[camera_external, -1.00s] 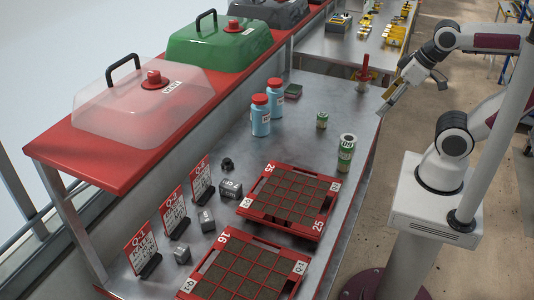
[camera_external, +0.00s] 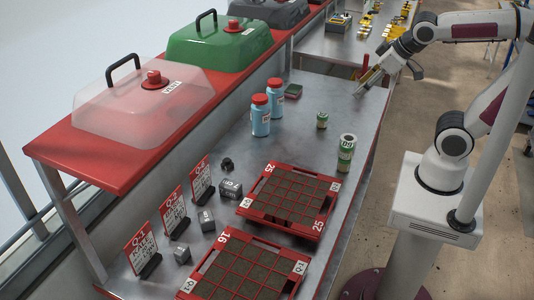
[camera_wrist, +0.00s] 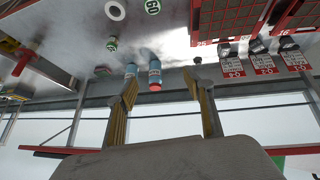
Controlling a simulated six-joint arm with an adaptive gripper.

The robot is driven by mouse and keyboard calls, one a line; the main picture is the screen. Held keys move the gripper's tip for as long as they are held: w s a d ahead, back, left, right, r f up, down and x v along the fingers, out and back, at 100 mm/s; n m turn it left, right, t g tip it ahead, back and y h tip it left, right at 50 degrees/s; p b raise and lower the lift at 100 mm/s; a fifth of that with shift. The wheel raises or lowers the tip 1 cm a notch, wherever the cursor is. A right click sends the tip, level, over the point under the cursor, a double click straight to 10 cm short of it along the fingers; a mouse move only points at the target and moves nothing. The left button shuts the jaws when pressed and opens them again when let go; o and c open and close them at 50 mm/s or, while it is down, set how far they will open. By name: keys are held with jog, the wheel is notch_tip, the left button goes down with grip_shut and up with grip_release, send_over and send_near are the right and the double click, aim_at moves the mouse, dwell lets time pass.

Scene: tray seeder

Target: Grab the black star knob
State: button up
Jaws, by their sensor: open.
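The black star knob (camera_external: 227,164) is a small dark piece on the grey bench, behind the grey blocks and near the foot of the red shelf. It also shows small in the wrist view (camera_wrist: 197,60), close to the right finger's line of sight. My gripper (camera_external: 366,80) is over the bench's far right part, well away from the knob. In the wrist view the two yellow-sided fingers of my gripper (camera_wrist: 161,82) are wide apart with nothing between them.
Two blue bottles with red caps (camera_external: 261,115) stand between my gripper and the knob. Red seed trays (camera_external: 243,208) fill the front. The red shelf (camera_external: 110,170) overhangs behind.

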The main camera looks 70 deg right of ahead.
jog(key=w+d+n+t, duration=0.1)
jog(key=w+d+t, duration=0.1)
jog(key=w, duration=1)
jog(key=w+d+n+t, duration=0.1)
jog(key=w+d, duration=0.1)
jog(key=w, duration=1)
jog(key=w+a+f+n+t+y, duration=0.1)
jog(key=w+a+f+n+y, duration=0.2)
jog(key=w+f, duration=0.7)
jog(key=n+g+y, duration=0.3)
jog(key=n+y, duration=0.1)
jog(key=y, duration=0.2)
send_near(227, 160)
jog(key=shift+w+a+f, duration=0.25)
jog(key=shift+w+a, duration=0.05)
jog(key=shift+w, duration=0.15)
jog(key=shift+w+a+f, duration=0.2)
jog(key=shift+w+a, duration=0.05)
jog(key=shift+w, duration=0.2)
jog(key=shift+s+a+f, duration=0.1)
jog(key=shift+f, duration=0.1)
jog(key=shift+x, duration=1.35)
jog(key=shift+f, duration=0.1)
